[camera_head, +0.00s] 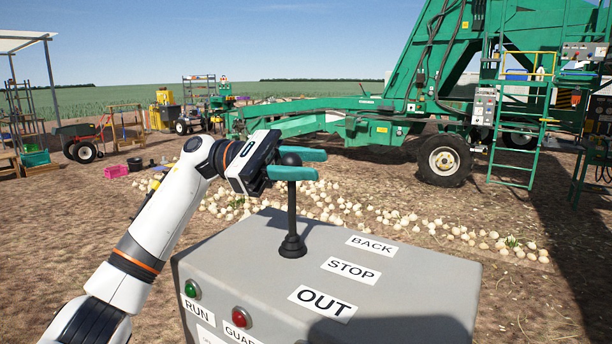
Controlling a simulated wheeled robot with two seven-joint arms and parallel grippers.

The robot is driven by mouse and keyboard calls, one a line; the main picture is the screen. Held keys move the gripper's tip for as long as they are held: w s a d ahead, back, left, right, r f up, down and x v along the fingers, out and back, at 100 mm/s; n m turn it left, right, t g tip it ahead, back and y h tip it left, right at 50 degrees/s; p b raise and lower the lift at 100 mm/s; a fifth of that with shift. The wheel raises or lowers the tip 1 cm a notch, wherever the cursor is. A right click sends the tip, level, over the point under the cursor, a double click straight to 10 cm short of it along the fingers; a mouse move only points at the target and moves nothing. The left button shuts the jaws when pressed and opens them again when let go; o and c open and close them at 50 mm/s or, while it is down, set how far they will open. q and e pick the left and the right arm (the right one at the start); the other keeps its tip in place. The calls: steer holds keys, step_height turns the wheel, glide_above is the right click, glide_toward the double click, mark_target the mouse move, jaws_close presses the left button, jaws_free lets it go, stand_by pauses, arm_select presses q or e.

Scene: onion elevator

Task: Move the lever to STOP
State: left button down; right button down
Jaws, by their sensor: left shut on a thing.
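The lever (291,213) is a black rod with a round knob and a flared boot, standing on top of a grey control box (230,258). It looks about upright; a slight lean is hard to tell. White labels BACK (370,245), STOP (350,270) and OUT (322,303) lie in a row to its right. The boot sits roughly level with STOP. My right gripper is not in view.
A green RUN lamp (192,289) and a red GUARD lamp (241,317) are on the box's front. Onions (430,228) lie on the soil behind. A large green machine (455,80) stands at the back right. The air above the box's right side is clear.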

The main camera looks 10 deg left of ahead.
arm_select(q)
steer(key=c, duration=1.1)
jaws_free()
steer(key=shift+o, duration=0.2)
steer(key=shift+a, duration=0.1)
steer(key=b+v, duration=0.1)
steer(key=v, duration=1.1)
steer(key=shift+b, duration=0.3)
